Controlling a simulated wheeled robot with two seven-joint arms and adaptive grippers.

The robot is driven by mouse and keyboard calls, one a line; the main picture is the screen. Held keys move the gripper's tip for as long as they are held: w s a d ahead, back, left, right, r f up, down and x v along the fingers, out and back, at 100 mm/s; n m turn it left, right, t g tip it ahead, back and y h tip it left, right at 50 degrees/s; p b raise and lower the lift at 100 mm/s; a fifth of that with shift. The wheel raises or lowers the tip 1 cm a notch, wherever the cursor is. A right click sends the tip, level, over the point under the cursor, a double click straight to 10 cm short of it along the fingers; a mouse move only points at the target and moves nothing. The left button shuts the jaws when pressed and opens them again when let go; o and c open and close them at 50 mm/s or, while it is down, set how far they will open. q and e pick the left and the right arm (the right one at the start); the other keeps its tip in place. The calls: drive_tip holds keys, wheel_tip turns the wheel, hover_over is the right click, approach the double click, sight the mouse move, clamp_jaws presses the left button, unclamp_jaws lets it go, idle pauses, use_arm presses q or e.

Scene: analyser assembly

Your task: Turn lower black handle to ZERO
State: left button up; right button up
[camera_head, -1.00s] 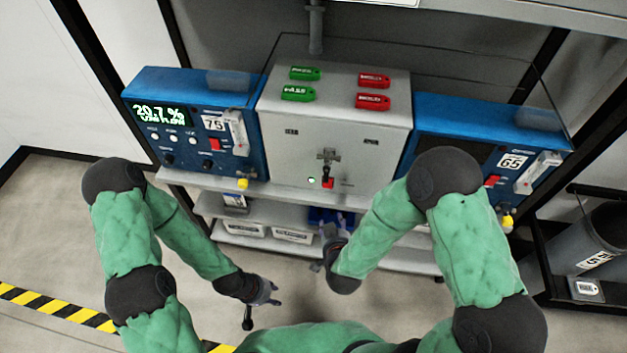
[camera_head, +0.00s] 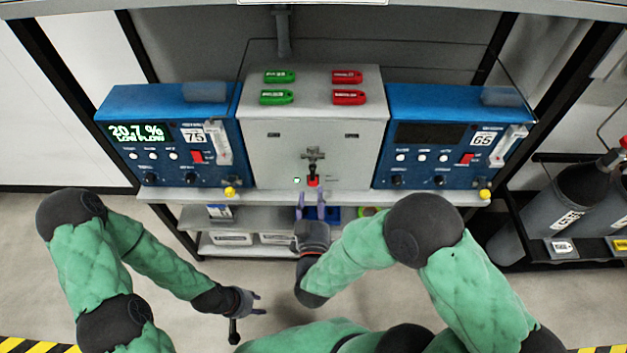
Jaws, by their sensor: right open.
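The grey central cabinet (camera_head: 262,150) stands between two blue analysers. On the lower middle of its front is a metal valve fitting (camera_head: 313,154) with a small black handle (camera_head: 313,168) hanging below it and a red piece (camera_head: 313,182) at the handle's lower end. My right gripper (camera_head: 311,203) is open and empty, just below the red piece, its two fingers pointing up towards the cabinet. I see no contact with the handle. My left gripper (camera_head: 260,303) is apart from the cabinet, low over the floor, its fingers spread and empty. Any position marks by the handle are too small to read.
The left blue analyser (camera_head: 170,100) shows 20.7 % and LOW FLOW; the right blue analyser (camera_head: 440,100) has a dark screen. Green tags (camera_head: 278,76) and red tags (camera_head: 347,76) lie on the cabinet's top. A shelf edge (camera_head: 270,196) runs below. Gas cylinders (camera_head: 575,190) stand at right.

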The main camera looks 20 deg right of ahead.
sight(314, 174)
drive_tip(key=b+x, duration=0.1)
drive_tip(key=x, duration=0.6)
clamp_jaws()
